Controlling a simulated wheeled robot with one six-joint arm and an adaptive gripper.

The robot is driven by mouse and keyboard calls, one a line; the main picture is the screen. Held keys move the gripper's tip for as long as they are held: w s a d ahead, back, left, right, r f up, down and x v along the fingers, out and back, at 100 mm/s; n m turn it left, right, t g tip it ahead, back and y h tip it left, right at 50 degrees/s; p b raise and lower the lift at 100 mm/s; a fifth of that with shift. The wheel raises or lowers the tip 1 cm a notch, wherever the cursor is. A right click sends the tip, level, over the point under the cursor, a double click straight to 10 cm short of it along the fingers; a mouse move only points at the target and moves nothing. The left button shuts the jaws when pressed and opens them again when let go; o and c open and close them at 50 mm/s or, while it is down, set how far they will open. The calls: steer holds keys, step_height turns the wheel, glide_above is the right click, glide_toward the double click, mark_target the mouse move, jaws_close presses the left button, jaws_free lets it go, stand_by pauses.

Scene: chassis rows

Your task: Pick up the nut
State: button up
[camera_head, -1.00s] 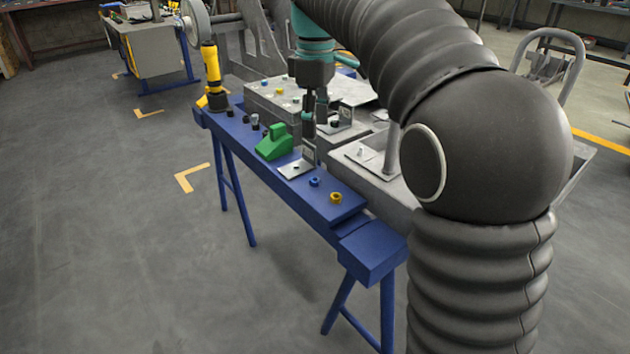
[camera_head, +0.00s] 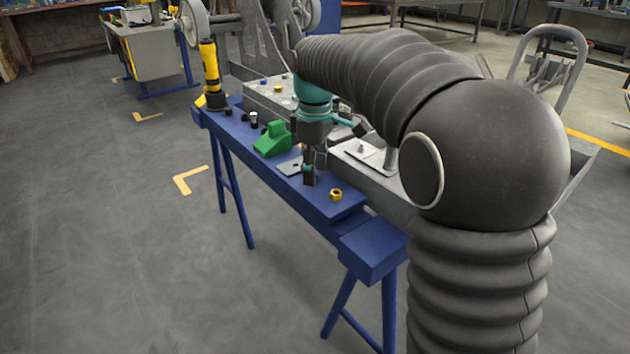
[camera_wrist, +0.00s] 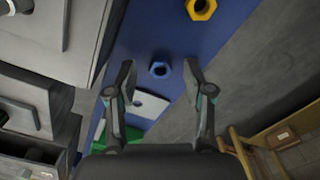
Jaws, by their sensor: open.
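A blue nut (camera_wrist: 153,69) lies flat on the blue bench (camera_head: 262,170). In the wrist view it shows between my two spread fingertips, with a gap to each side. In the head view my gripper (camera_head: 311,179) hides it. My gripper (camera_wrist: 160,73) is open and empty, pointing down over the bench. A larger yellow nut (camera_wrist: 192,7) sits at the top of the wrist view. It also shows in the head view (camera_head: 336,194), to the right of my fingers. How high my fingertips are above the bench is hard to tell.
A light metal plate (camera_head: 289,168) and a green block (camera_head: 272,140) sit left of my gripper. Several small fittings stand farther left, near a yellow tool (camera_head: 211,80). Grey metal blocks (camera_head: 268,100) stand behind the bench.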

steer(key=shift+f, duration=0.35)
jaws_close()
